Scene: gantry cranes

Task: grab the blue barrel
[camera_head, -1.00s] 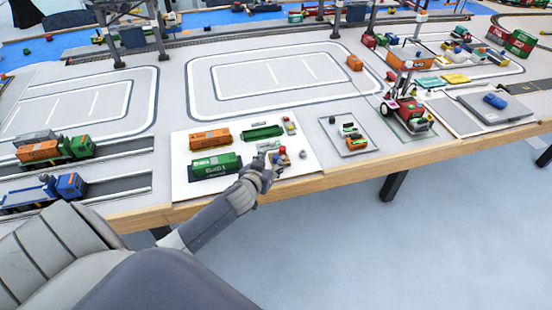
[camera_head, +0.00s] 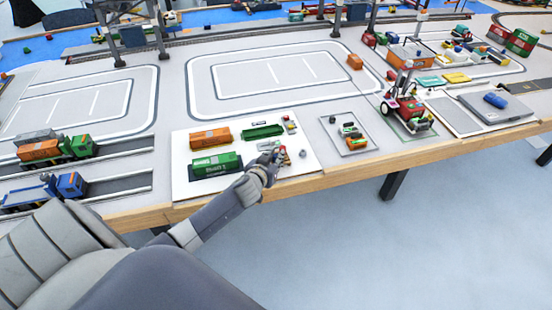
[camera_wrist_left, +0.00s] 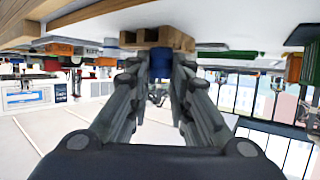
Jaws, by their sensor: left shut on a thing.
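My left gripper (camera_head: 272,155) reaches over the white mat (camera_head: 182,187) near the table's front edge. In the left wrist view its two fingers (camera_wrist_left: 160,85) are shut on the blue barrel (camera_wrist_left: 161,62), which sits between them. A brown wooden pallet (camera_wrist_left: 155,38) shows right beside the barrel in that view, which looks upside down. I cannot tell whether barrel and pallet touch. In the head view the gripper hides the blue barrel. My right gripper is not in view.
A green container (camera_head: 214,164), an orange container (camera_head: 210,137) and an open green one (camera_head: 262,131) stand on the mat. A grey tray with small parts (camera_head: 345,125) and a red vehicle (camera_head: 407,112) are to the right. The outlined area behind is mostly clear.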

